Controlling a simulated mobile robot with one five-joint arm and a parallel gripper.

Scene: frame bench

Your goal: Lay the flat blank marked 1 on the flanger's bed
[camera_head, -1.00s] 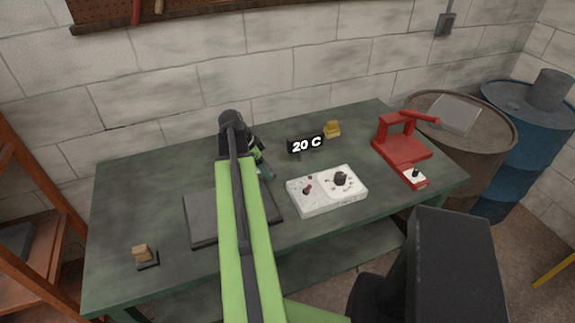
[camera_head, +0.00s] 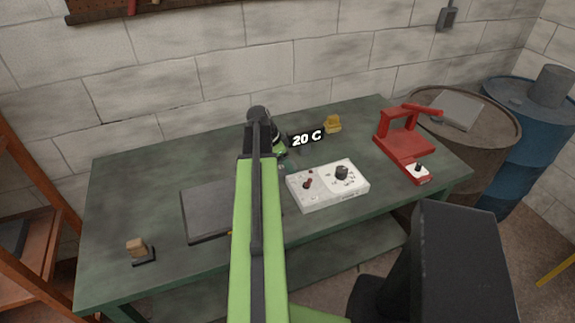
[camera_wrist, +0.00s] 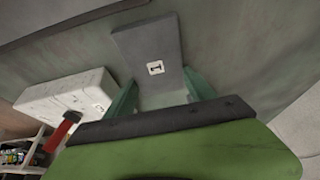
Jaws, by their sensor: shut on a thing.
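The grey flat blank (camera_wrist: 148,48) has a white label with a dark 1 on it. It shows in the wrist view between the teal fingers of my gripper (camera_wrist: 162,90), which is shut on it. In the head view my arm hides the blank and most of the gripper, which is behind the white control box, near the middle of the bench. A red machine with a raised lever and flat red base (camera_head: 405,147), which looks like the flanger, stands at the bench's right end, apart from my gripper. A small white switch box (camera_head: 418,172) sits at its front.
The white control box (camera_head: 340,188) with knobs lies between my arm and the red machine. A black 20 C display (camera_head: 306,138) and a yellow block (camera_head: 333,124) stand behind. A dark slab (camera_head: 205,210) and a small wooden-topped piece (camera_head: 138,249) are left. Barrels stand right.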

